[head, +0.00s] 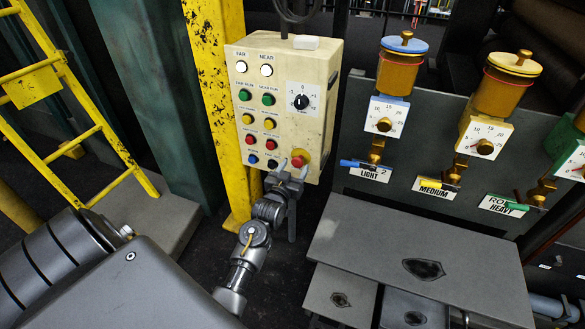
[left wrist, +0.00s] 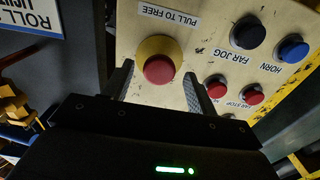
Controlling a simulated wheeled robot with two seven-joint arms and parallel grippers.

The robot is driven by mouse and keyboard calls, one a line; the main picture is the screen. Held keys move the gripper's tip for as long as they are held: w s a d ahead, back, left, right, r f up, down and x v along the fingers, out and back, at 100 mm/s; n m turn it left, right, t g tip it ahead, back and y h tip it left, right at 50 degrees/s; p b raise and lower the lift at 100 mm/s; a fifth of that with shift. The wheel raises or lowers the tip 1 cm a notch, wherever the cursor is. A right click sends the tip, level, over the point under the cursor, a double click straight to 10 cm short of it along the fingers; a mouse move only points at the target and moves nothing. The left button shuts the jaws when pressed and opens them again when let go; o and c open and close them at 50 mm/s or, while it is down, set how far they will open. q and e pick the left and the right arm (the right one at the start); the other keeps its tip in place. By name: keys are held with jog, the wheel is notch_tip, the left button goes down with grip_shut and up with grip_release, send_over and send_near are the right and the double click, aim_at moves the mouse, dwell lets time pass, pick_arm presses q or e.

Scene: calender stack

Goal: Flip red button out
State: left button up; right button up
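The red button (head: 298,160) is a mushroom-shaped knob on a yellow round base at the lower right corner of the cream control box (head: 317,75). My left gripper (head: 291,172) is in front of the box's lower edge, at the button. Its two fingers are apart, one on each side of the button, and nothing is held. I cannot tell whether either finger touches the yellow base. My right gripper is not in view.
Other red buttons (left wrist: 215,87), a black button (left wrist: 248,33) and a blue button (left wrist: 293,48) are close beside the right finger. A yellow post (head: 215,105) stands left of the box. A grey panel (head: 425,125) with valves and a flat grey surface (head: 405,250) lie to the right.

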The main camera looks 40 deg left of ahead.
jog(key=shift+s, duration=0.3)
pick_arm(q)
jog(key=v, duration=1)
jog(key=shift+s+d+b, duration=0.15)
jog(key=shift+s+b, duration=0.15)
jog(key=shift+s, duration=0.05)
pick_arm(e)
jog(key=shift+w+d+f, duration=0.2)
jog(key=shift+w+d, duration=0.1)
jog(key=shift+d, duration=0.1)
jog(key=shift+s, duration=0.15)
